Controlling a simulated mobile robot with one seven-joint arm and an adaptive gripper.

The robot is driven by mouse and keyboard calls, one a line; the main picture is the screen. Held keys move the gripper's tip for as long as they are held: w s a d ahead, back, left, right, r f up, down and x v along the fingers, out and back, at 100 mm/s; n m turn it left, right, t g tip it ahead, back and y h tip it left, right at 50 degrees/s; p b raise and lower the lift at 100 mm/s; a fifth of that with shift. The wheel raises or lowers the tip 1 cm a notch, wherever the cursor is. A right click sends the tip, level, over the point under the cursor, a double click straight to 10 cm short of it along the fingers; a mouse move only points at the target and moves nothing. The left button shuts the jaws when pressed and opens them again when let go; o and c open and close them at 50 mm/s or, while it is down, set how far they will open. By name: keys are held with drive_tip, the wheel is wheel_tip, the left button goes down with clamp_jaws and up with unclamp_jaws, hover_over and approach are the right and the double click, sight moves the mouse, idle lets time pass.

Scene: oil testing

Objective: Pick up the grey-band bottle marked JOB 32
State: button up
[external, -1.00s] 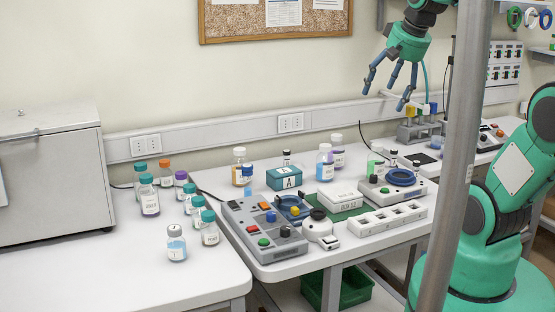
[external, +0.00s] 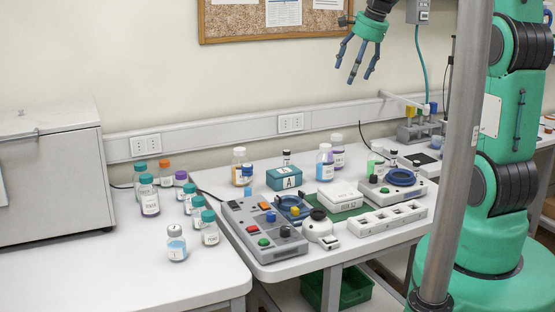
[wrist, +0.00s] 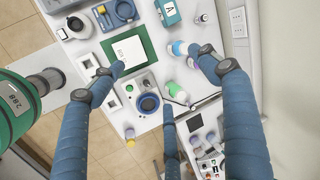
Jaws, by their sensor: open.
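No label reading JOB 32 is legible in either view, and I cannot tell which bottle has a grey band. A grey-capped bottle with blue on it (external: 176,245) stands at the front of the left table. Several bottles with teal caps (external: 149,198) stand behind it. My gripper (external: 353,75) is open and empty, high above the middle table. Its three blue fingers show in the wrist view (wrist: 165,85).
A teal box marked A (external: 285,179), a white box (external: 340,195) on a green mat, a button panel (external: 262,236) and a white socket strip (external: 388,217) crowd the middle table. A grey cabinet (external: 50,180) stands at left.

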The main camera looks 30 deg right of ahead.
drive_tip(key=w+d+f+m+p, duration=0.2)
drive_tip(key=w+d+f+m, duration=0.15)
drive_tip(key=w, duration=0.35)
drive_tip(key=w+d+f+m+p, duration=0.25)
drive_tip(key=w+d+f, duration=0.2)
drive_tip(key=w, duration=0.25)
drive_tip(key=m+y+p, duration=0.1)
drive_tip(key=m+p, duration=0.3)
drive_tip(key=m, duration=0.4)
approach(339, 142)
drive_tip(key=d, duration=0.1)
drive_tip(key=shift+w+d+r, duration=0.2)
drive_tip(key=shift+w+r, duration=0.15)
drive_tip(key=shift+w, duration=0.1)
drive_tip(key=shift+g, duration=0.3)
drive_tip(key=shift+a+p+x, duration=0.2)
drive_tip(key=shift+p+x, duration=0.2)
drive_tip(key=shift+x, duration=3.9)
drive_tip(key=shift+w+f, duration=0.1)
drive_tip(key=shift+p+x, duration=0.6)
drive_tip(key=shift+x, duration=1.8)
drive_tip(key=shift+w+a, duration=0.1)
drive_tip(key=shift+w, duration=0.05)
